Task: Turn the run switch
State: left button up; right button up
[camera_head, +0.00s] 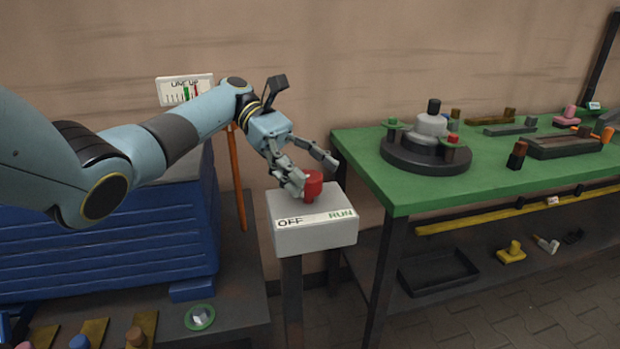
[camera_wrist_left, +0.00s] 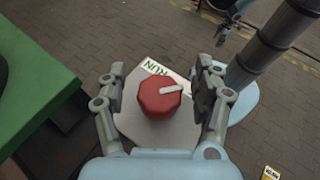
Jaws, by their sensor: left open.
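The run switch is a red knob (camera_head: 313,184) on top of a grey box (camera_head: 315,236) on a post. The box carries a white label reading OFF at the left and RUN at the right. In the left wrist view the red knob (camera_wrist_left: 160,99) has a white pointer bar, aimed to the right in that picture. My left gripper (camera_head: 318,174) is open at the knob. In the wrist view its fingers (camera_wrist_left: 163,90) stand on either side of the knob, with gaps visible, and do not grip it.
A green table (camera_head: 400,195) with a grey and black fixture (camera_head: 428,140) stands right of the box. A blue ribbed container (camera_head: 110,250) is at the left. A white gauge panel (camera_head: 184,89) stands behind my left arm. Trays and parts lie on the lower shelf.

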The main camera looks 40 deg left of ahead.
aim_at(310, 176)
pick_arm(q)
notch_tip(310, 176, up, 8)
dwell(0.7)
